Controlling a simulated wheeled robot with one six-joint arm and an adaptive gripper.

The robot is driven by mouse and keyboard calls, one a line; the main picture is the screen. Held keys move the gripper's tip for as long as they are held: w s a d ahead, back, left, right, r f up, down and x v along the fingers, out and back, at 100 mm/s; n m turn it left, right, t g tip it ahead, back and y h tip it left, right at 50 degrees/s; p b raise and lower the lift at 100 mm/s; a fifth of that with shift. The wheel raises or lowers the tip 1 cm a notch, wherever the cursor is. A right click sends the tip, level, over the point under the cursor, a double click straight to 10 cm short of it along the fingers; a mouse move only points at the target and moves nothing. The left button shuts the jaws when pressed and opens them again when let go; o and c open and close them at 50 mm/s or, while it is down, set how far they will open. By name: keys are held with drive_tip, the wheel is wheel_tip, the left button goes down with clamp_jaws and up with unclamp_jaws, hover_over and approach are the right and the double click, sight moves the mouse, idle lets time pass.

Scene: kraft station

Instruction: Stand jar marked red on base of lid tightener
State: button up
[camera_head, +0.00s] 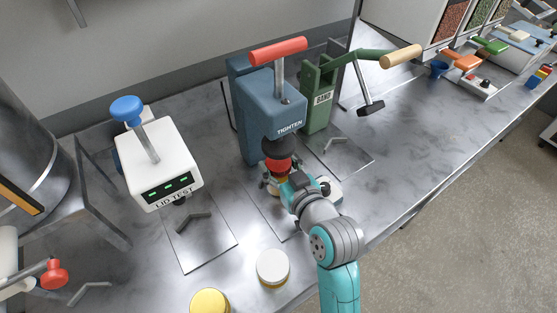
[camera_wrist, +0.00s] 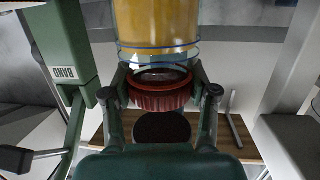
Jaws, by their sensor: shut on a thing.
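The blue lid tightener (camera_head: 262,105), lettered TIGHTEN, has a red handle on top and a dark round head (camera_head: 279,146) in front. Directly under that head in the head view is the red lid (camera_head: 278,165) of a jar. In the wrist view the jar has yellow contents (camera_wrist: 157,22), clear glass with blue rings, and a ribbed red lid (camera_wrist: 160,96). My gripper (camera_wrist: 162,93) is shut on the jar around the lid end. My arm hides most of the tightener's base and the jar's lower part in the head view, so I cannot tell whether they touch.
A white lid tester (camera_head: 160,165) stands left of the tightener; a green lever machine (camera_head: 320,95) stands close on its right. A white-lidded jar (camera_head: 272,266) and a yellow-topped jar (camera_head: 210,302) stand near the front.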

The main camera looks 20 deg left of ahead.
drive_tip(key=o, duration=1.5)
drive_tip(key=shift+f, duration=0.15)
drive_tip(key=shift+d+r, duration=0.1)
drive_tip(key=shift+r, duration=0.1)
drive_tip(key=v, duration=1.1)
drive_tip(key=shift+s+d, duration=0.25)
drive_tip(key=shift+s, duration=0.05)
drive_tip(key=shift+r, duration=0.1)
